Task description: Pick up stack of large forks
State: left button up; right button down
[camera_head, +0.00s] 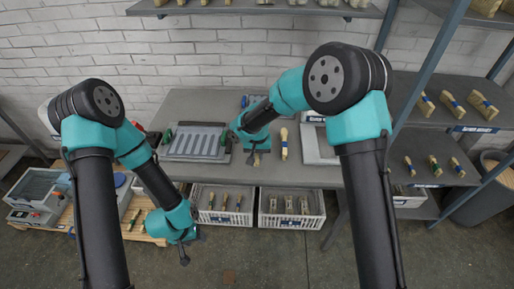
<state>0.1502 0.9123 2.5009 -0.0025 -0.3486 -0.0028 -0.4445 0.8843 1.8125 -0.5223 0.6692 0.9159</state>
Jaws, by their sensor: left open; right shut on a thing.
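My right gripper (252,151) is over the grey table (325,176), pointing down and shut on a small light-wood bundle (257,160), mostly hidden by the gripper. I cannot tell whether it is a stack of large forks. Another light-wood bundle with a blue band (284,144) lies upright in the picture just to its right, apart from the gripper. My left gripper (184,259) is open and empty, hanging low in front of the table, left of the crates.
A grey slotted tray (168,158) lies on the table at left, a pale tray (311,160) at right. Two white crates with banded bundles, left (203,216) and right (266,222), stand below the front edge. Shelves (440,120) with bundles stand at right. The floor in front is clear.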

jog(key=s, duration=0.9)
jog(key=shift+s+r, duration=0.3)
jog(key=shift+r, duration=0.15)
